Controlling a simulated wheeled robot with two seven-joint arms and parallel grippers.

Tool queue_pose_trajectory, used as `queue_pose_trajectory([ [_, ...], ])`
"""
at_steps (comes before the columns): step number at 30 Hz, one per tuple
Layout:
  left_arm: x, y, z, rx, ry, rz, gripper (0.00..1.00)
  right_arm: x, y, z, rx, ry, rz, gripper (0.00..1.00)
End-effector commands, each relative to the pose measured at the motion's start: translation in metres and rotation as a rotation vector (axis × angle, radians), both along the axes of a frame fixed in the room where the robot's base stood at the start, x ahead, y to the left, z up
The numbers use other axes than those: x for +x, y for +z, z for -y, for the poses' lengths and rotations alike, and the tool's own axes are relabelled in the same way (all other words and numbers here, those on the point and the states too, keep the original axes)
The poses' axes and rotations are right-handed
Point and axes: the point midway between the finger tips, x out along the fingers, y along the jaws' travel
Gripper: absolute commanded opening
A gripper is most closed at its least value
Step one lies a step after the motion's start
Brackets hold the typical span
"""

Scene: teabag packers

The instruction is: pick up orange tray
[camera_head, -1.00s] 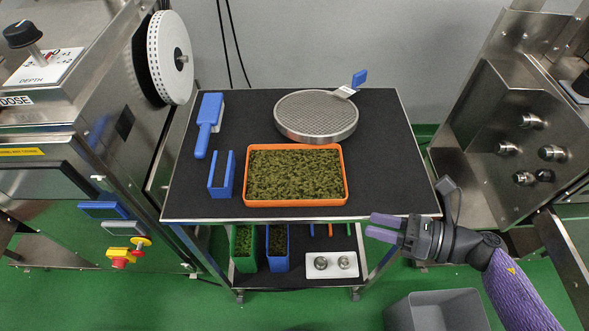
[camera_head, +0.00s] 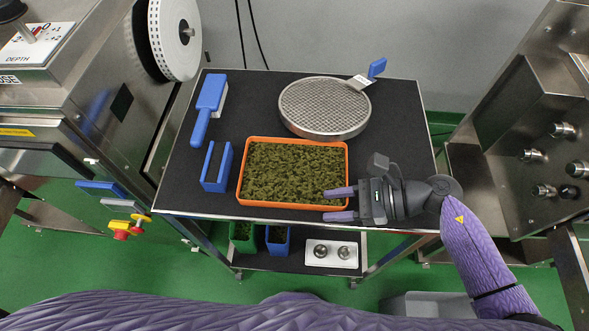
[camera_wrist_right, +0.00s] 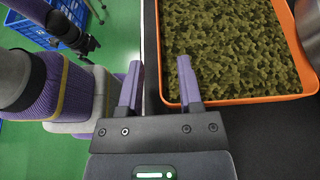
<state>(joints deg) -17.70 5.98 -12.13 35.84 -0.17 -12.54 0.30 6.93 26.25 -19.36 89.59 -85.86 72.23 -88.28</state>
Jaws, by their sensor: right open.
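The orange tray (camera_head: 241,195) lies flat on the black cart top and is full of green-brown leaf material (camera_head: 290,172). My right gripper (camera_head: 341,203) is at the tray's front right corner, with its two purple fingers open, pointing left. In the head view one finger overlaps the tray's corner and the other is in front of its front edge.
A round metal sieve (camera_head: 324,108) stands behind the tray. A blue brush (camera_head: 208,108) and a blue U-shaped holder (camera_head: 217,166) are to its left. The cart's right side (camera_head: 405,135) is clear. Steel machines flank the cart, and a grey bin (camera_head: 430,305) stands on the floor.

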Motion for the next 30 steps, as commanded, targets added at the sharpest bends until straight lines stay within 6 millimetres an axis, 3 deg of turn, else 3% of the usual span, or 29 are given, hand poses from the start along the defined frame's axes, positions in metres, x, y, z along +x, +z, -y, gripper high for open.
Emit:
queue_pose_trajectory([
  [3, -0.0002, -0.0006, -0.0001, 0.000, 0.000, -0.001, 1.00, 0.0004, -0.0048, -0.0114, 0.001, -0.002, 0.000, 0.46],
  [9, 0.0001, -0.0006, 0.0000, 0.000, 0.000, 0.000, 1.00, 0.0003, -0.0055, -0.0118, -0.001, -0.002, 0.000, 0.46],
  [15, 0.0009, -0.0006, 0.0001, 0.000, 0.001, 0.001, 1.00, 0.0002, -0.0054, -0.0116, -0.001, -0.001, -0.001, 0.03],
  [16, 0.0011, -0.0007, 0.0000, 0.000, 0.001, 0.002, 1.00, 0.0002, -0.0054, -0.0116, -0.001, -0.001, -0.001, 0.00],
  [30, 0.0024, -0.0006, 0.0003, -0.001, 0.001, 0.004, 1.00, 0.0002, -0.0054, -0.0114, -0.001, -0.001, -0.001, 0.00],
])
